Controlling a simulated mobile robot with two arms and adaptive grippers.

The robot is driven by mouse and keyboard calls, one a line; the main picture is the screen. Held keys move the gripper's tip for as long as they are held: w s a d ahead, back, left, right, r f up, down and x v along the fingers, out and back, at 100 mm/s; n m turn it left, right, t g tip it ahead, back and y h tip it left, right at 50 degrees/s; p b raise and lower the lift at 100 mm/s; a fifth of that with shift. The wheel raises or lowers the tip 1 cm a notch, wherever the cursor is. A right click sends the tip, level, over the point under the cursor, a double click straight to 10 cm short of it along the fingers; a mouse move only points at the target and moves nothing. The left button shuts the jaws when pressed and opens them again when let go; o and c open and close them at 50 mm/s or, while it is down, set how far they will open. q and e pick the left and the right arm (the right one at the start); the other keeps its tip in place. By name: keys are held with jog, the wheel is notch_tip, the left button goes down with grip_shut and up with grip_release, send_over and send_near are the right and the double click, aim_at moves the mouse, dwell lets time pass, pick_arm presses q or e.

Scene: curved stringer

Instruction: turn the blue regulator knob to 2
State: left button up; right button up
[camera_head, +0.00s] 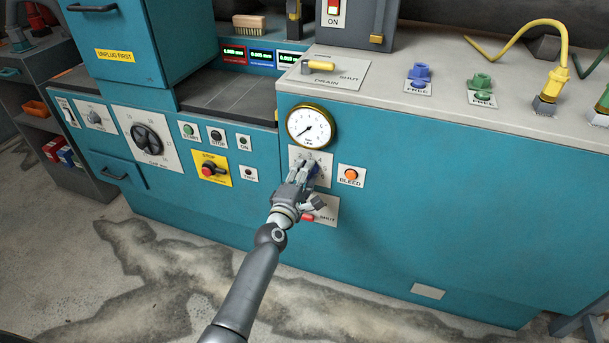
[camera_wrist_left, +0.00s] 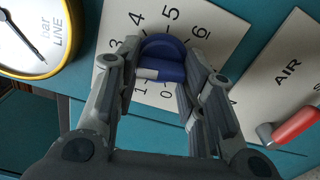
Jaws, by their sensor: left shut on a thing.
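The blue regulator knob (camera_wrist_left: 163,52) sits on a white plate with a number scale on the teal front panel. In the left wrist view its white mark is on the left side, pointing roughly between the 1 and the part of the scale hidden by a finger. The 0, 1, 3, 4, 5 and 6 show; the 2 is not clearly visible. My left gripper (camera_wrist_left: 168,82) is shut on the knob, one finger on each side. In the head view the gripper (camera_head: 302,174) covers most of the knob (camera_head: 313,171). My right gripper is not in view.
A round pressure gauge (camera_head: 311,126) is just above the knob. An orange BLEED button (camera_head: 351,174) is to its right. A red-handled AIR valve (camera_wrist_left: 298,122) is close to the gripper. A yellow-plated switch (camera_head: 211,169) is to the left.

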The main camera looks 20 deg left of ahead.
pick_arm(q)
jog(key=n, duration=0.5)
jog(key=shift+n, duration=0.3)
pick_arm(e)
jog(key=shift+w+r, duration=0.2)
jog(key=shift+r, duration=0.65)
pick_arm(q)
jog(key=o, duration=1)
jog(key=shift+f, duration=0.1)
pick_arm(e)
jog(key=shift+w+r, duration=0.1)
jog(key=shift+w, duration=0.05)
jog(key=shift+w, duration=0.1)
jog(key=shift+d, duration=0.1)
